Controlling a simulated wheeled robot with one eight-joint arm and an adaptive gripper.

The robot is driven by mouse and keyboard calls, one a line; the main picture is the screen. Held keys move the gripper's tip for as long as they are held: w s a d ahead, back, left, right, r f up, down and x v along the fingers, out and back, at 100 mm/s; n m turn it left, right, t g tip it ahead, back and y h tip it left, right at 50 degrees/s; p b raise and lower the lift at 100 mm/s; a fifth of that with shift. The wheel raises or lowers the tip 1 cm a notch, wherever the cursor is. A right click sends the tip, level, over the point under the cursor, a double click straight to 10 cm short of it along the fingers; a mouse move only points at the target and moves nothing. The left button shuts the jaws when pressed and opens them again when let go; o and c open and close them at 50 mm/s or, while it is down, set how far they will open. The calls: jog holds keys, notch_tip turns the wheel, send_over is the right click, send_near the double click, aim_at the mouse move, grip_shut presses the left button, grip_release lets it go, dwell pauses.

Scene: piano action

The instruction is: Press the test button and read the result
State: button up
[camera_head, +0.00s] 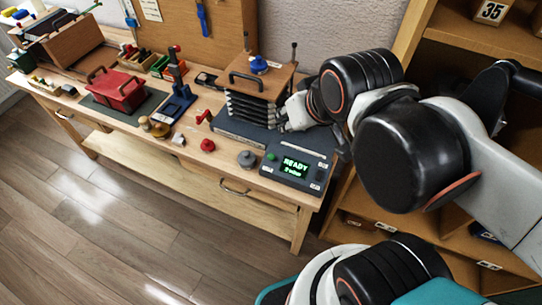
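A dark grey test box (315,178) sits at the front right corner of the workbench. Its screen (294,167) shows "READY" in green with a smaller line below that I cannot read clearly. A round green button (271,156) is on the box's top, left of the screen. My arm reaches in from the right.
A stack of dark plates with a wooden top (265,82) stands behind the test box. A grey knobbed weight (247,159) and a red one (208,145) stand left of it. A red case (118,92) lies farther left. Wooden shelves (430,75) stand close on the right.

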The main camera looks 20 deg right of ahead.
jog(key=shift+w, duration=0.1)
grip_shut()
jog(key=w+a+f+n+g+b, duration=0.1)
jog(key=w+f+n+g, duration=0.2)
jog(key=n, duration=0.9)
jog(key=w+a+f+n+g+b, duration=0.2)
jog(key=w+f+n+g, duration=0.2)
jog(key=w+f+n, duration=0.4)
jog(key=shift+w+f+n+g, duration=0.3)
jog(key=shift+f+n, duration=1.4)
jog(key=shift+n, duration=0.6)
jog(key=shift+y, duration=0.3)
